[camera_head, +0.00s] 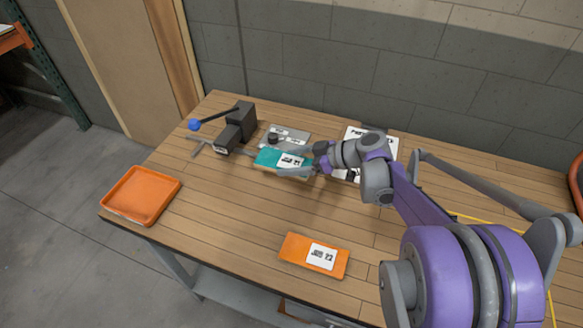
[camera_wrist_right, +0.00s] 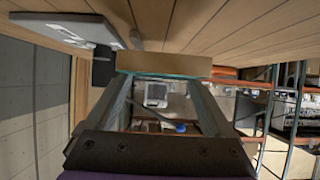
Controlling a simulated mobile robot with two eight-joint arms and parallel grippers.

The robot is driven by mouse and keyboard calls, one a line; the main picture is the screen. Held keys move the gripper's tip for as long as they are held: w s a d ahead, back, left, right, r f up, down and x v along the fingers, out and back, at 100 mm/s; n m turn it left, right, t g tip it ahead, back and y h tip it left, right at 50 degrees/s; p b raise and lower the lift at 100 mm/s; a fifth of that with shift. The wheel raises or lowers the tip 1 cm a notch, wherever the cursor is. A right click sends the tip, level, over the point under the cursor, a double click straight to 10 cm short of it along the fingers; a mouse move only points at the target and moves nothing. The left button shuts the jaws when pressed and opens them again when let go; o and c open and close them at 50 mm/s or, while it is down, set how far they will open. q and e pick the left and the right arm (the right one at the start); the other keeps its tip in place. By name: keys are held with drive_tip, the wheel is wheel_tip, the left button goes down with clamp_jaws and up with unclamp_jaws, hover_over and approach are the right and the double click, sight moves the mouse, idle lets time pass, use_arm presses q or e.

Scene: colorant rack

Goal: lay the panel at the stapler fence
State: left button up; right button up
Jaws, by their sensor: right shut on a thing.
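A teal panel (camera_head: 270,158) with a white printed label is in my right gripper (camera_head: 300,163) in the head view. The gripper is shut on its right end and the panel points left, close over the table. In the right wrist view the panel (camera_wrist_right: 165,64) shows as a tan edge with a teal rim across the fingertips. The dark stapler (camera_head: 236,127) with a blue-knobbed lever stands just left of the panel. A thin grey bar (camera_head: 203,144), possibly the fence, lies at its base. I cannot tell whether the panel touches the table. My left gripper is not in view.
A grey plate (camera_head: 296,132) with a black knob lies behind the panel. A white printed sheet (camera_head: 390,143) is behind my right wrist. An orange tray (camera_head: 141,195) sits at the left table edge, an orange labelled panel (camera_head: 296,246) near the front. The table between is clear.

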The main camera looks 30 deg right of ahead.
sight(292, 179)
wheel_tip(292, 179, down, 3)
drive_tip(key=shift+r, duration=0.2)
drive_tip(key=shift+f+b, duration=0.5)
drive_tip(key=shift+f, duration=0.1)
drive_tip(key=o, duration=1.2)
drive_tip(key=shift+c, duration=0.2)
drive_tip(key=shift+r, duration=0.15)
drive_tip(key=shift+r+p, duration=0.3)
drive_tip(key=p+v, duration=0.1)
drive_tip(key=v, duration=1.1)
drive_tip(key=shift+r, duration=0.2)
